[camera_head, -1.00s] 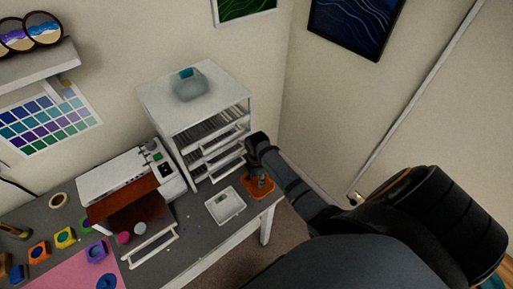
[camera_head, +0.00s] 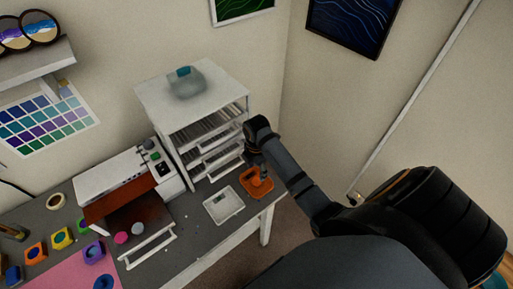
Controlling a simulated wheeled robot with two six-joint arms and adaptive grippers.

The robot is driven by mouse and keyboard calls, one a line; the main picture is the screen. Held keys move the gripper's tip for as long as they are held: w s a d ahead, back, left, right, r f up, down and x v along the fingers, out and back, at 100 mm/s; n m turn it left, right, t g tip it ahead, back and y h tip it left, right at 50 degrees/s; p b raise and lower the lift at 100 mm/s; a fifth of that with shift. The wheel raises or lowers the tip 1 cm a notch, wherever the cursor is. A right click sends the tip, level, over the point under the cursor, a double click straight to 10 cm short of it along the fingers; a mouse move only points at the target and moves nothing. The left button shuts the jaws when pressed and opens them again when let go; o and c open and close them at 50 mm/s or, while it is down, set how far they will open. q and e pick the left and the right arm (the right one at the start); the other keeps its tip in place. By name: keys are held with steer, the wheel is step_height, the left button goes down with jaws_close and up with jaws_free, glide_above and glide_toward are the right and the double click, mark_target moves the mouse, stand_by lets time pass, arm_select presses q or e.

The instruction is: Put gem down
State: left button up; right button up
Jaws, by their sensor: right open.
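My right gripper (camera_head: 258,170) points down over the orange tray (camera_head: 262,191) at the right end of the grey table. Its fingers are small and dark in the picture, and they are open. I cannot make out a gem for certain, either between the fingers or on the orange tray. A white tray (camera_head: 212,213) lies just left of the orange tray. My left gripper does not show.
A white drawer cabinet (camera_head: 180,130) with a clear container (camera_head: 186,83) on top stands behind the trays. A white machine (camera_head: 115,182) is left of it. Coloured molds (camera_head: 62,238) and a pink mat (camera_head: 70,272) lie at the lower left.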

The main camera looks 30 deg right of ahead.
step_height(320, 180, up, 6)
steer(key=shift+f+b, duration=0.1)
steer(key=shift+b, duration=0.25)
